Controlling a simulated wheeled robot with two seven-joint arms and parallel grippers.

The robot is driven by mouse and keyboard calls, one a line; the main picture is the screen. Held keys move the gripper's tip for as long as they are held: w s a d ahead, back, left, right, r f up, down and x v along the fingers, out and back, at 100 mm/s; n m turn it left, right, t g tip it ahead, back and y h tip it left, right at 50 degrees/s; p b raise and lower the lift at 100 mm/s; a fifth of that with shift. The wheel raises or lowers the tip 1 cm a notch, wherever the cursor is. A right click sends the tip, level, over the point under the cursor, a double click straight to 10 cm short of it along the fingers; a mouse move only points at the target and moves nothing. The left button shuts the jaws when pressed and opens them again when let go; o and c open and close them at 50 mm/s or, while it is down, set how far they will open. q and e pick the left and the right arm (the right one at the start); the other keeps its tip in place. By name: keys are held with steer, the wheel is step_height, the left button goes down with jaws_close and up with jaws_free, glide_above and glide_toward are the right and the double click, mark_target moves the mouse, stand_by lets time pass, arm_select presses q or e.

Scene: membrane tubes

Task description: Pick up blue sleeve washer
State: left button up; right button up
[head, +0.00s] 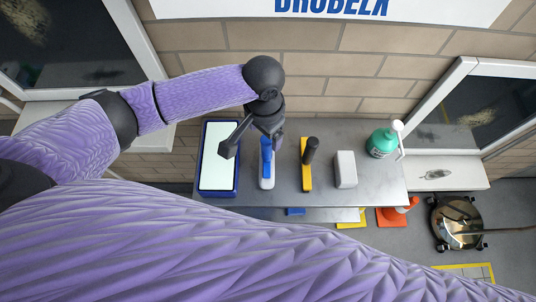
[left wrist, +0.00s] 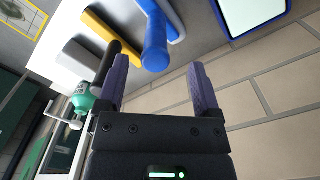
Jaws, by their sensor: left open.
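The blue sleeve washer (head: 266,168) is on the grey table, in line with the other items. It has a blue upright cylinder on a blue and white base. In the left wrist view its blue cylinder (left wrist: 155,48) points toward the camera, its end showing between and a little beyond the fingertips. My left gripper (head: 272,136) is over the back of the table, close to the washer. In the left wrist view its two purple fingers (left wrist: 157,78) stand apart with nothing held. Whether they touch the cylinder I cannot tell. My right gripper is not in view.
A blue-framed white panel (head: 219,160) lies left of the washer. To the right are a yellow piece (head: 306,178) with a black cylinder, a white block (head: 345,170) and a green bottle (head: 381,142). A brick wall (head: 380,65) stands close behind the table.

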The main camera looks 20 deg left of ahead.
mark_target(267, 145)
arm_select(q)
steer(key=f+b, duration=0.1)
steer(key=f, duration=0.4)
steer(key=shift+d+b, duration=0.2)
steer(key=shift+b, duration=0.1)
steer(key=shift+c, duration=0.2)
steer(key=shift+c, duration=1.2)
jaws_close()
